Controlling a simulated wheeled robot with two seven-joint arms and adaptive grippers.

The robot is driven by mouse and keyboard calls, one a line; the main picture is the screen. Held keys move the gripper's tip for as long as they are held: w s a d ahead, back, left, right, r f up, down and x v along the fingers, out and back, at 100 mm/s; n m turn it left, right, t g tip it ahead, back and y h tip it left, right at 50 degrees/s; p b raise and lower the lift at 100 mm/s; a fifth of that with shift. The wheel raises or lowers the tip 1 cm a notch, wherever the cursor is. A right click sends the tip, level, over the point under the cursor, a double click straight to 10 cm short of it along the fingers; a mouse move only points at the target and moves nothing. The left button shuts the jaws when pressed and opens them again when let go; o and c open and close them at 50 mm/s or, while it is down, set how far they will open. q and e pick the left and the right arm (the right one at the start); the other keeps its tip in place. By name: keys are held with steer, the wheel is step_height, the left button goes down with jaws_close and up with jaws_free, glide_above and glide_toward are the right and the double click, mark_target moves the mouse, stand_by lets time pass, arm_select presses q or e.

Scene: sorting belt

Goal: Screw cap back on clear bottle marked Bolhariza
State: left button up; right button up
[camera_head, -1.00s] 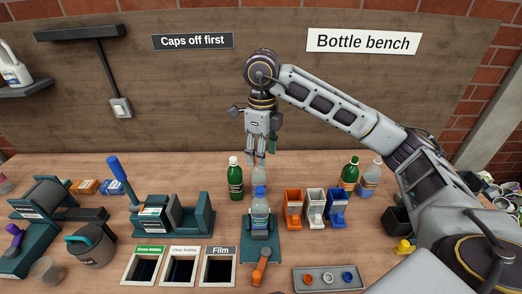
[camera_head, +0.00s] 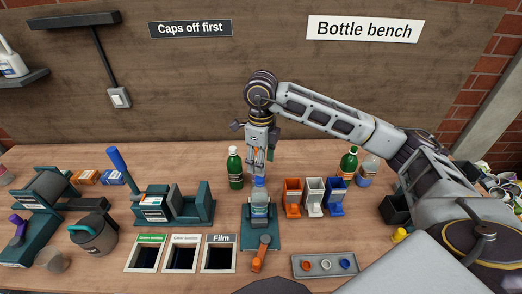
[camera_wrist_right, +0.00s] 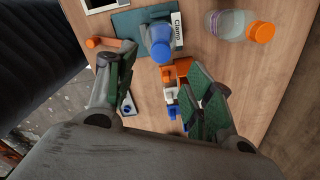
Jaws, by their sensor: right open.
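A clear bottle with a blue top (camera_head: 259,206) stands upright in the teal clamp (camera_head: 260,240) at the middle of the bench. Its label is too small to read. In the right wrist view its blue top (camera_wrist_right: 160,43) shows beside the plate marked Clamp (camera_wrist_right: 177,30). My right gripper (camera_head: 257,172) points down just above and behind the bottle. In the right wrist view its fingers (camera_wrist_right: 160,72) are spread with nothing between them. I cannot tell whether the blue top is a loose or tightened cap. My left gripper is not in view.
A green bottle (camera_head: 235,168) stands left of my gripper. Orange, white and blue dispensers (camera_head: 314,197) stand right of the clamp. A grey tray (camera_head: 298,271) holding caps lies front right.

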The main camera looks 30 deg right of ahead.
mark_target(261, 178)
steer(key=shift+f+p, duration=0.5)
steer(key=shift+f, duration=2.85)
steer(key=c, duration=1.1)
steer(key=shift+m, duration=0.3)
steer(key=shift+m+b, duration=0.35)
steer(key=shift+m, duration=0.95)
steer(key=o, duration=1.1)
steer(key=shift+c, duration=0.2)
steer(key=shift+r, duration=0.1)
